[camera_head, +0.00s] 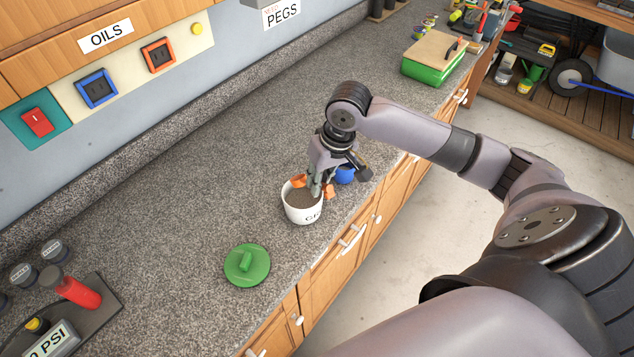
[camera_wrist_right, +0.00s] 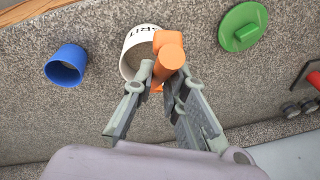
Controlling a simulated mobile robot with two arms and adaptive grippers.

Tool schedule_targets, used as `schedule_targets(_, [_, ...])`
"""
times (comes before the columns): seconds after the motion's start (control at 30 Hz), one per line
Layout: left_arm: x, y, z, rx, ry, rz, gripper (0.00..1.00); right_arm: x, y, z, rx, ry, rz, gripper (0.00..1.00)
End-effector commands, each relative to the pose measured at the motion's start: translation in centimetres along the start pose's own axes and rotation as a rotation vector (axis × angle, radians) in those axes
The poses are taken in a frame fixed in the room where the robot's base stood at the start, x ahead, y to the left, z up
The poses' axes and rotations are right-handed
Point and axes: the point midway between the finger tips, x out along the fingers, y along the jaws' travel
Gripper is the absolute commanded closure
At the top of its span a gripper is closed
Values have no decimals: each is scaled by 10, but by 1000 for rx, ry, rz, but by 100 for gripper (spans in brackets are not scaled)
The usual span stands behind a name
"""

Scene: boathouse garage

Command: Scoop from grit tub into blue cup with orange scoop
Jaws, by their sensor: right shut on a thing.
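The white grit tub (camera_head: 303,212) stands open on the counter with brown grit in it. It also shows in the right wrist view (camera_wrist_right: 128,62). My right gripper (camera_head: 316,190) is over the tub, shut on the orange scoop (camera_head: 299,181), which also shows between the fingers in the right wrist view (camera_wrist_right: 168,62). The scoop is at the tub's mouth; whether it holds grit is hidden. The blue cup (camera_head: 345,175) stands just beyond the tub, partly hidden behind my gripper. In the right wrist view the cup (camera_wrist_right: 66,66) is upright and apart from the tub. My left gripper is not in view.
A green lid (camera_head: 247,265) with a handle lies on the counter near the tub. A green box with a tan top (camera_head: 437,58) stands farther along. A dark tray with a red-handled item (camera_head: 80,291) is at lower left. The counter behind the tub is clear.

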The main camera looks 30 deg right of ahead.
Motion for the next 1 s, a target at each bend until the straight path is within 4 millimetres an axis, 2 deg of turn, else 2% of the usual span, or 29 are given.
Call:
schedule_targets(0.07, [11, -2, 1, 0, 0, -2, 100, 8, 4, 10, -11, 58, -5, 100])
schedule_targets(0.3, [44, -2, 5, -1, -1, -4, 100, 15, 6, 29, -44, 254, -37, 100])
schedule_targets(0.6, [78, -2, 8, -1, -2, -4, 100, 17, 11, 40, -56, 411, -55, 100])
schedule_targets(0.8, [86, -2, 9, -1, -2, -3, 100, 14, 8, 43, -65, 454, -68, 100])
schedule_targets(1.0, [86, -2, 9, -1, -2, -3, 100, 12, 7, 43, -66, 463, -72, 100])
